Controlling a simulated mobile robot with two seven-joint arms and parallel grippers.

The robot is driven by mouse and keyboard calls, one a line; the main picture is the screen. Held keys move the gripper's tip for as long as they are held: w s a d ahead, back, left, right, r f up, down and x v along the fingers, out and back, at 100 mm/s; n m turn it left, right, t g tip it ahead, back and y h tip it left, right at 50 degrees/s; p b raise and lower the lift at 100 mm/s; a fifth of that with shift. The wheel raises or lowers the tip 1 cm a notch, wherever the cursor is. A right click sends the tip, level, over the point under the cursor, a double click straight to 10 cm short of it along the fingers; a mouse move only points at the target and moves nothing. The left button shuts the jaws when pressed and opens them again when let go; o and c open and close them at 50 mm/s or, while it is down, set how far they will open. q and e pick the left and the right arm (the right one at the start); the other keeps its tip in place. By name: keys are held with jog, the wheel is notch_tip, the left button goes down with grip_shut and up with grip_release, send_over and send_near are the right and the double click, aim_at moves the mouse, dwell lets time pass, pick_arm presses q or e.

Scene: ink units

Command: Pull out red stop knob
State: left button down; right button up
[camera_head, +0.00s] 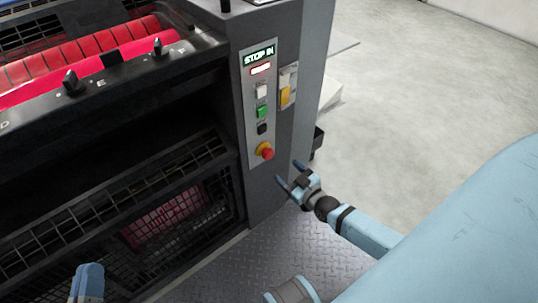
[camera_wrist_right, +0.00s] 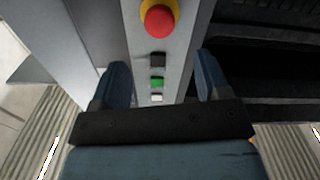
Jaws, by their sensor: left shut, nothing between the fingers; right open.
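The red stop knob (camera_head: 266,153) sits on a yellow ring low on the grey control panel (camera_head: 254,100) in the head view. My right gripper (camera_head: 289,172) is open and empty, just right of and below the knob. In the right wrist view its fingers (camera_wrist_right: 163,72) stand apart on either side of the panel strip and do not touch the knob. My left gripper (camera_head: 88,282) shows at the bottom left, shut, away from the panel.
Above the knob are black, green (camera_head: 262,112) and white buttons and a display (camera_head: 259,54) reading "STOP IN". A yellow switch (camera_head: 285,96) is on the panel's right. Machine guards (camera_head: 170,215) fill the left. Open floor (camera_head: 420,90) lies right.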

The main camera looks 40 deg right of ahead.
aim_at(270, 156)
jog(key=w, duration=0.3)
jog(key=w+b, duration=0.1)
jog(key=w, duration=0.2)
jog(key=shift+a+f+b, duration=0.2)
jog(key=shift+b, duration=0.1)
jog(key=shift+w+a+r+b, duration=0.15)
jog(key=shift+w+b, duration=0.35)
jog(key=shift+w, duration=1.65)
pick_arm(q)
jog(key=shift+d+f+h, duration=0.25)
jog(key=shift+d+h, duration=0.15)
jog(key=shift+d, duration=0.05)
